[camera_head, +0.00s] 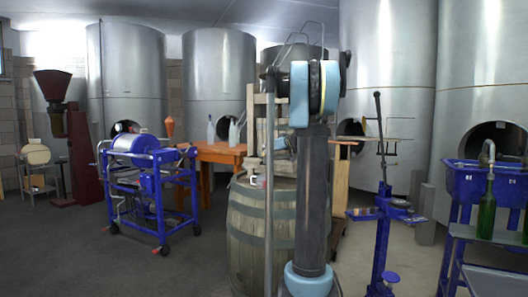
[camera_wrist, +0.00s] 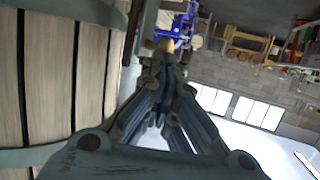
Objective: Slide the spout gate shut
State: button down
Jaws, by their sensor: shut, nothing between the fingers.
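In the wrist view my gripper (camera_wrist: 166,52) is shut, its fingertips together near the top middle. A small tan rounded piece (camera_wrist: 164,45) shows right at the fingertips; I cannot tell whether it touches them or is part of the spout gate. Pale wooden slats with grey-green bands (camera_wrist: 104,75) stand close on the left of the fingers. In the head view my arm stands in front of a wooden slatted frame (camera_head: 257,125) above a wooden barrel (camera_head: 250,228), and hides much of both. I cannot make out the spout gate for certain in either view.
A blue wheeled machine (camera_head: 140,165) and an orange table (camera_head: 222,152) with bottles stand left of the barrel. A blue stand (camera_head: 381,245) and a blue filler bench (camera_head: 465,190) with a green bottle (camera_head: 487,215) are at right. Steel tanks line the back. Floor at front left is clear.

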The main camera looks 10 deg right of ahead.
jog(key=r+v, duration=0.2)
jog(key=v, duration=1)
jog(key=shift+r, duration=0.4)
jog(key=shift+w, duration=0.1)
jog(key=s+a+f+m+g+h, duration=0.1)
jog(key=s+a+f+g, duration=0.2)
jog(key=s+a+f, duration=0.65)
jog(key=s+a+f+m+g+h, duration=0.1)
jog(key=s+a+f+g, duration=0.25)
jog(key=s+f, duration=0.6)
jog(key=s+d+f+m+g+h, duration=0.1)
jog(key=s+f+m+g+h, duration=0.1)
jog(key=s+f, duration=0.8)
jog(key=s+d+f+m+g+h, duration=0.1)
jog(key=s+f+h, duration=0.3)
jog(key=s+f, duration=0.6)
jog(key=s+d+m, duration=0.1)
jog(key=s, duration=0.6)
jog(key=shift+s+d+g, duration=0.3)
jog(key=shift+d+g, duration=0.05)
